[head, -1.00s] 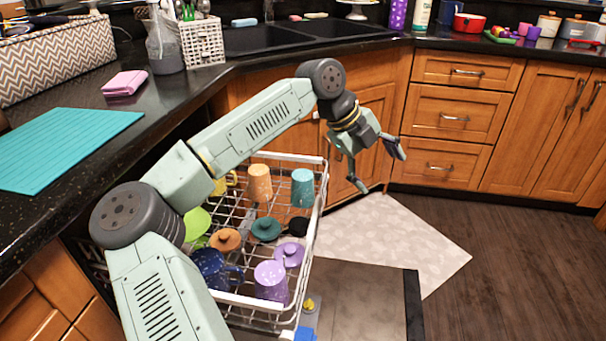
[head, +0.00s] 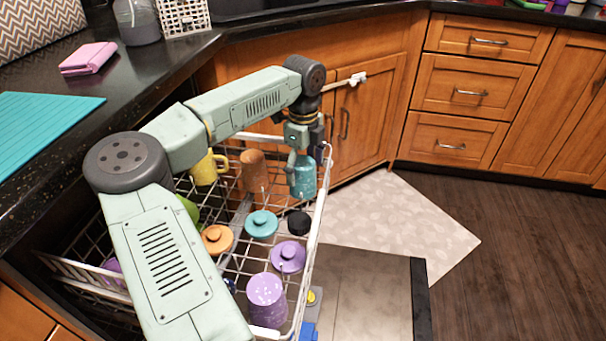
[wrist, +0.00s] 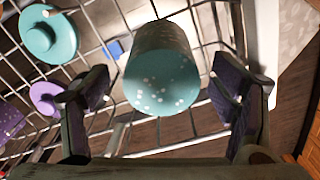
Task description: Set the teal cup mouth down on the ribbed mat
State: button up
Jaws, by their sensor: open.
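The teal cup (head: 305,178) stands in the far right part of the dishwasher rack (head: 316,225). In the wrist view the speckled teal cup (wrist: 162,70) lies between my two spread fingers, with a gap on each side. My gripper (head: 306,165) points down over the cup and is open; the fingers (wrist: 160,95) also show in the wrist view. The arm hides part of the cup in the head view. The ribbed mat (head: 40,135) is teal and lies flat on the dark counter at the left, with its visible part bare.
A brown-orange cup (head: 253,170) and a yellow mug (head: 206,168) are left of the teal cup. A teal lid (head: 261,223), a purple lid (head: 288,257) and a purple cup (head: 266,298) sit nearer. A pink sponge or cloth (head: 88,58) lies beyond the mat.

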aim_at(303, 180)
notch_tip(303, 180, down, 5)
jog(key=c, duration=1.2)
